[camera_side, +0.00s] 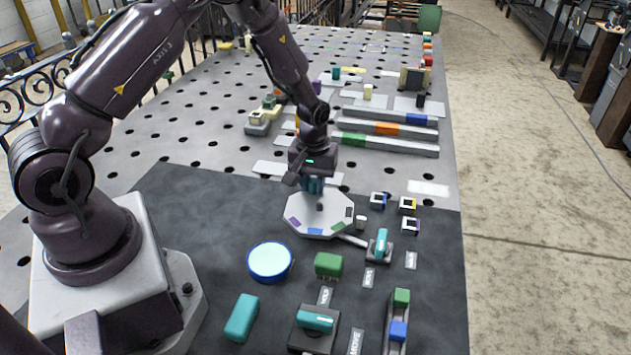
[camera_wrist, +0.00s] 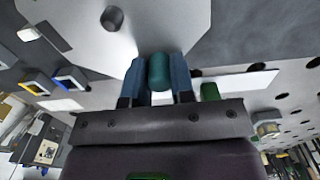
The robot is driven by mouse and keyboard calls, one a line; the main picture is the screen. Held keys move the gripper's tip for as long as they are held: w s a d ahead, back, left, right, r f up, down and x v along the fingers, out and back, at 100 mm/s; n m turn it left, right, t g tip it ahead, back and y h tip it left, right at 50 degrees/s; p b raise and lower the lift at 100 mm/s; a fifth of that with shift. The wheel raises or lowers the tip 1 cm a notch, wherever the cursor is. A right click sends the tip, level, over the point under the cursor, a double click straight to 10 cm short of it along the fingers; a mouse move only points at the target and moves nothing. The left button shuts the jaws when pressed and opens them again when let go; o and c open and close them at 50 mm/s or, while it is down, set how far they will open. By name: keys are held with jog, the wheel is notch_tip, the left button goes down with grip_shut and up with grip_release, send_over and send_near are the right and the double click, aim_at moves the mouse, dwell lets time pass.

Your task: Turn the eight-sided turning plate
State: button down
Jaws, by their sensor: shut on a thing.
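The eight-sided turning plate (camera_side: 335,224) is light grey, with purple, blue, green and dark marks near its rim and a small dark peg (camera_wrist: 112,18) standing on it. In the side view my gripper (camera_side: 313,187) is over the plate's far edge, pointing down. In the wrist view the plate (camera_wrist: 165,22) fills the top middle, and my gripper (camera_wrist: 159,80) has its two blue fingers on either side of a teal rounded peg (camera_wrist: 159,71) at the plate's edge. It is shut on this peg. The peg's foot is hidden.
A teal-handled lever (camera_side: 381,244) stands right of the plate, with square-holed blocks (camera_side: 409,205) behind it. A blue-rimmed disc (camera_side: 270,262) and a green block (camera_side: 328,265) lie in front. Long slotted rails (camera_side: 388,129) lie behind my gripper.

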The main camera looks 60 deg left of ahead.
aim_at(298, 198)
jog(key=s+n, duration=0.1)
jog(key=n, duration=0.1)
jog(key=s+n, duration=0.1)
jog(key=n, duration=0.1)
jog(key=shift+a, duration=0.1)
jog(key=shift+s+d+n, duration=0.1)
jog(key=shift+s+n, duration=0.3)
jog(key=shift+n, duration=0.5)
jog(key=shift+s+d+n, duration=0.1)
jog(key=shift+s+n, duration=0.3)
jog(key=shift+n, duration=0.5)
jog(key=c, duration=1)
grip_release()
jog(key=shift+o, duration=0.2)
notch_tip(298, 198, up, 13)
